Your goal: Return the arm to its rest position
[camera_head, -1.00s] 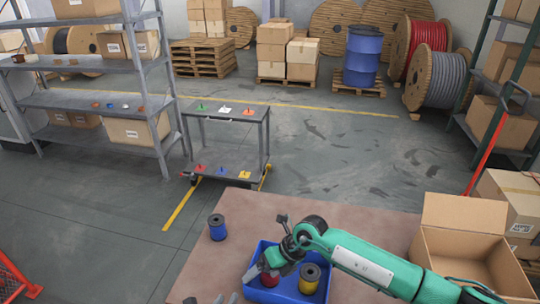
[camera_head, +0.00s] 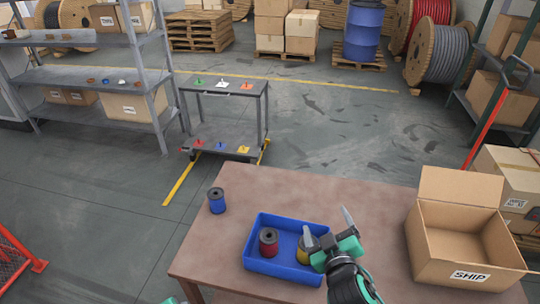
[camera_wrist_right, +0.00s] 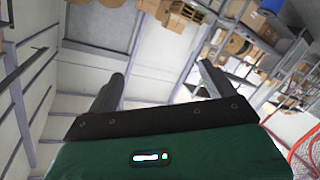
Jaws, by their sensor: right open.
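My right gripper (camera_head: 328,226) is raised above the right part of the blue tray, its fingers pointing up and spread apart. In the right wrist view its two fingers (camera_wrist_right: 161,85) stand wide apart with nothing between them. The blue tray (camera_head: 284,270) lies on the brown table and holds a red spool (camera_head: 268,242) on its left. A yellow spool (camera_head: 303,250) in the tray is partly hidden behind the gripper. A blue spool (camera_head: 217,201) stands upright on the table, left of the tray.
An open cardboard box marked SHIP (camera_head: 468,273) stands on the table's right side. The brown table (camera_head: 300,189) is clear behind the tray. A small cart (camera_head: 224,143) with coloured pieces and a grey shelf (camera_head: 95,77) stand beyond, on the left.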

